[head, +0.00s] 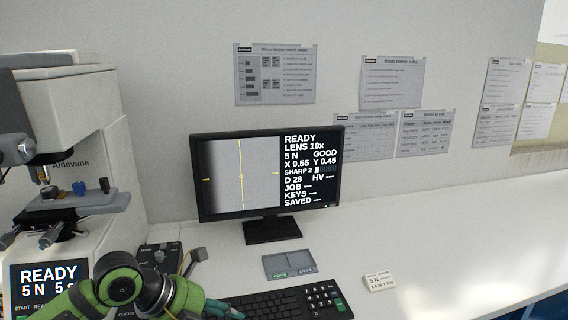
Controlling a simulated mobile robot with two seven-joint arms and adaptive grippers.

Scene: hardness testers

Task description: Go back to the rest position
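My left arm, green and black, comes in at the bottom left in front of the tester's lower screen. My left gripper (212,305) is at its end, low in the picture beside the keyboard's left end. It is small and partly hidden by the arm, so I cannot tell whether its fingers are open or shut, or whether it holds anything. My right gripper is not in view. The hardness tester (75,120) stands at the left, with a stage (75,203) bearing small blue and black parts. Its lower screen (48,285) reads READY, 5 N.
A monitor (268,172) showing READY stands behind the keyboard (285,303). A control box (160,257) sits beside the tester, close to my arm. A grey two-part tray (290,264) and a small 5 N card (379,282) lie on the white bench. The bench's right side is clear.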

